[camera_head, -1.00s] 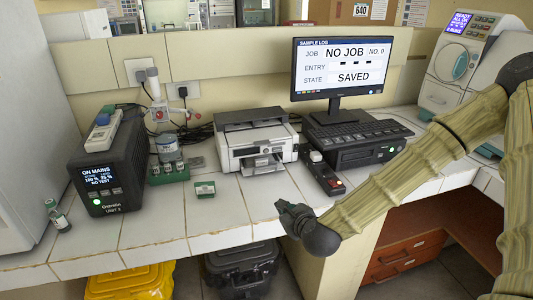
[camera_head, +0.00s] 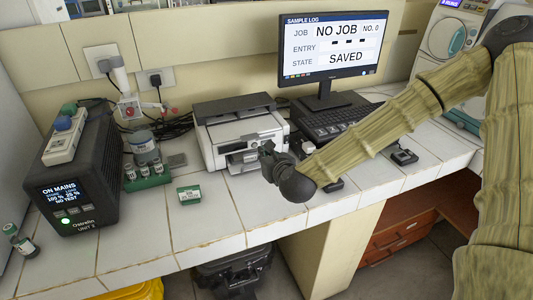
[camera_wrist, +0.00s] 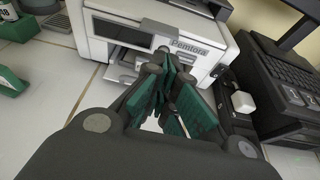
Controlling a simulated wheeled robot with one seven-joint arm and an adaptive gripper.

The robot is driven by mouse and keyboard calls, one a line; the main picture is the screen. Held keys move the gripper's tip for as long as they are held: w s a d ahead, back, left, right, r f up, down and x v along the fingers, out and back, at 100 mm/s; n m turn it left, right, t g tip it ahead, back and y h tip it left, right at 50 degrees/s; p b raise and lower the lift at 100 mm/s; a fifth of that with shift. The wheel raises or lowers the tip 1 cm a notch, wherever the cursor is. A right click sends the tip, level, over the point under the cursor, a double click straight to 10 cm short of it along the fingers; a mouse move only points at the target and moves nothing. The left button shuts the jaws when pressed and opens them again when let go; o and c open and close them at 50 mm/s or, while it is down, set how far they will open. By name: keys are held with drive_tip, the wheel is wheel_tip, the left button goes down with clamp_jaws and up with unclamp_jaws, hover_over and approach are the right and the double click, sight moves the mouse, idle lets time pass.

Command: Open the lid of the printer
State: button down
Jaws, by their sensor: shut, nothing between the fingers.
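The printer (camera_head: 228,146) is a white box with a dark grey lid (camera_head: 233,108) on top. It stands on the tiled bench against the wall, left of the monitor. The lid lies flat and looks closed. In the wrist view the printer's white front (camera_wrist: 212,55) shows the name Pemtora and a dark panel. My gripper (camera_head: 266,150) is in front of the printer's lower right corner in the head view. In the wrist view my gripper (camera_wrist: 172,68) has its green-padded fingers together, empty, just before the printer's front. I cannot tell whether they touch it.
A monitor (camera_head: 334,45) and keyboard (camera_head: 340,118) stand right of the printer. A dark device with a white button (camera_wrist: 242,102) sits beside it. Left are a small green box (camera_head: 189,194), a vial rack (camera_head: 147,178) and a black power unit (camera_head: 80,180). Front tiles (camera_head: 215,220) are clear.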

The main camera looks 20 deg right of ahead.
drive_tip(key=x, duration=0.4)
drive_tip(key=p+x, duration=0.1)
drive_tip(key=x, duration=0.2)
drive_tip(key=shift+w+a+f+p, duration=0.15)
drive_tip(key=shift+w+a+p, duration=0.1)
drive_tip(key=shift+w+p, duration=0.1)
drive_tip(key=shift+d, duration=0.15)
